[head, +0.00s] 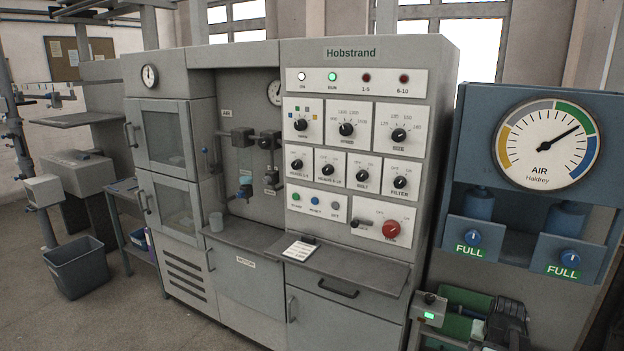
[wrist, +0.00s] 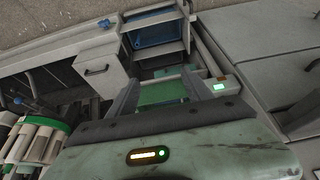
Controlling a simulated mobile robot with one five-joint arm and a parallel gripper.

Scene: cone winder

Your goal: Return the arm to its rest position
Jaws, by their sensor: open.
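My gripper (wrist: 158,82) shows in the wrist view. Its two dark fingers point away from a dark crossbar and stand apart, with nothing held between them. Below the crossbar is the worn green gripper body, with a yellow light bar and a green lamp. Behind the fingers lies a green surface with a small grey box that has a lit green display. In the head view, a dark part of my arm (head: 507,322) shows low at the right edge, in front of the air panel. I cannot make out the fingers there.
The grey Hobstrand machine (head: 360,70) fills the middle, with a narrow ledge (head: 345,262) in front. The blue air panel (head: 470,130) stands at right. A dark bin (head: 82,272) is on the floor at left. A blue tray (wrist: 158,35) sits on a shelf. Open floor is front left.

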